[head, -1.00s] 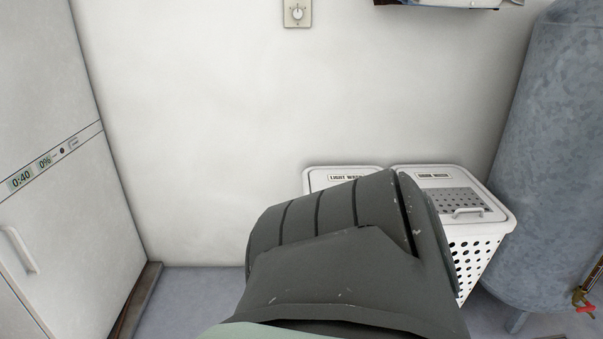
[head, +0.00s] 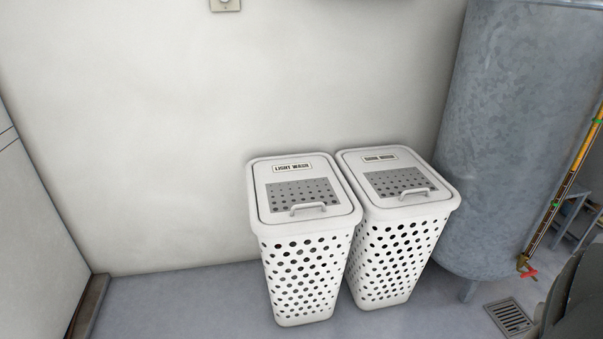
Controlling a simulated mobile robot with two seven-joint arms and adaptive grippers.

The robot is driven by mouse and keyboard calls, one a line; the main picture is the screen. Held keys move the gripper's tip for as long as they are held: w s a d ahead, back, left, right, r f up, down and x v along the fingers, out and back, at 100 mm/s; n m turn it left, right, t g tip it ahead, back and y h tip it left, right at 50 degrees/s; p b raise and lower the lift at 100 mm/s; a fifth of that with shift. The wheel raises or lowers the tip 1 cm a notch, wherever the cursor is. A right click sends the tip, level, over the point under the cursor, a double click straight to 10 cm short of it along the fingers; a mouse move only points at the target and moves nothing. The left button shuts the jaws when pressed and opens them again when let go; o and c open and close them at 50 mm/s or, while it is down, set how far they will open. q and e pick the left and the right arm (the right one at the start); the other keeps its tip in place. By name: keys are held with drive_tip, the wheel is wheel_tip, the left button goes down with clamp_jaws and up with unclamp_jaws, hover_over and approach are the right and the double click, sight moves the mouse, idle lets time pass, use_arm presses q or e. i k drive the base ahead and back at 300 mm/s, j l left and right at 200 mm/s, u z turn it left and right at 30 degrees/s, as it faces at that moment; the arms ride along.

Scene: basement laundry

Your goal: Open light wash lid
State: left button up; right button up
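The light wash hamper (head: 305,268) is a white perforated bin standing on the floor against the wall. Its lid (head: 340,208) is shut, with a "LIGHT WASH" label at the back and a grey perforated panel. A light handle (head: 308,208) sits at the lid's front edge. Neither gripper shows in the head view. A dark grey shape at the lower right edge looks like part of my arm, and no fingers show on it.
A matching dark wash hamper (head: 395,260) with a shut lid stands close on the right. A large grey metal tank (head: 503,130) is beyond it. A floor drain (head: 509,317) lies at lower right. A white cabinet (head: 35,220) stands at left. Floor left of the hampers is clear.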

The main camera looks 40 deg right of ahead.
sight(302, 190)
drive_tip(key=z, duration=1.05)
